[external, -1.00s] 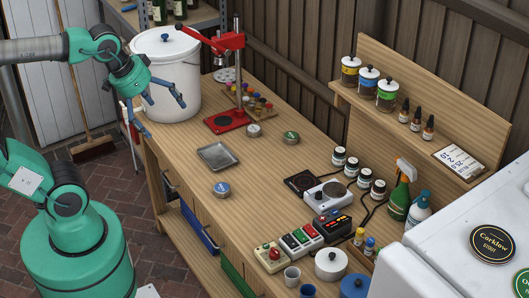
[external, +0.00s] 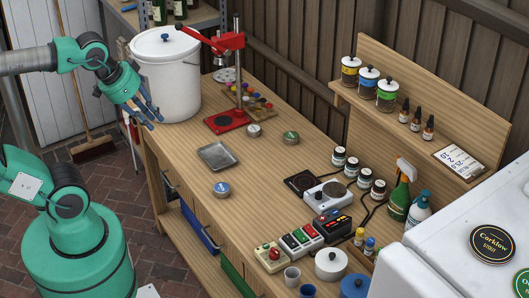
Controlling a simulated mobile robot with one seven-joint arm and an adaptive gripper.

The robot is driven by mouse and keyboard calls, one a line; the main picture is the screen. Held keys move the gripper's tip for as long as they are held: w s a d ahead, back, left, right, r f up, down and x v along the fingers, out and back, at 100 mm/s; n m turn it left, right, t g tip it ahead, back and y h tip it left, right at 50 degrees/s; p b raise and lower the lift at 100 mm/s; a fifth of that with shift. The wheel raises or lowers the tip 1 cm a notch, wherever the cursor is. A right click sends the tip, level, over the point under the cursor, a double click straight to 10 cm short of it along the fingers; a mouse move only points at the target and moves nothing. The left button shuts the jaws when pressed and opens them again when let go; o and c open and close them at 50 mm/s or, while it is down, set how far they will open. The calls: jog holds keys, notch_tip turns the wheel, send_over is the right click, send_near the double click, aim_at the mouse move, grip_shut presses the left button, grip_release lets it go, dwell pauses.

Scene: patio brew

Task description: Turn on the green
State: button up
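A white switch box (external: 300,238) with red and green coloured switches sits on the workbench's front right. Its green switch (external: 298,236) is small, and I cannot tell its position. A smaller cream box with a red button (external: 271,256) stands to its left. My gripper (external: 154,123) is far from both, at the bench's far left end, in front of the white bucket. Its blue fingers point down and to the right and nearly overlap from this angle. I see nothing between them; whether they are open or shut is unclear.
The white bucket (external: 166,80) and red press (external: 228,118) stand at the far end. A metal tray (external: 215,155) and round tins lie mid-bench.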

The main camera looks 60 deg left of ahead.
jog(key=shift+w+r, duration=0.1)
jog(key=shift+w, duration=0.1)
grip_shut()
jog(key=g+y+p, duration=0.1)
jog(key=g+p, duration=0.1)
jog(key=g, duration=0.4)
send_over(299, 233)
jog(key=d, duration=0.2)
notch_tip(299, 233, down, 23)
jog(key=f, duration=0.4)
jog(key=a+f+b, duration=0.1)
jog(key=f, duration=0.4)
jog(key=f+b, duration=0.1)
jog(key=f, duration=0.3)
jog(key=shift+a+f, duration=0.35)
jog(key=shift+f, duration=0.05)
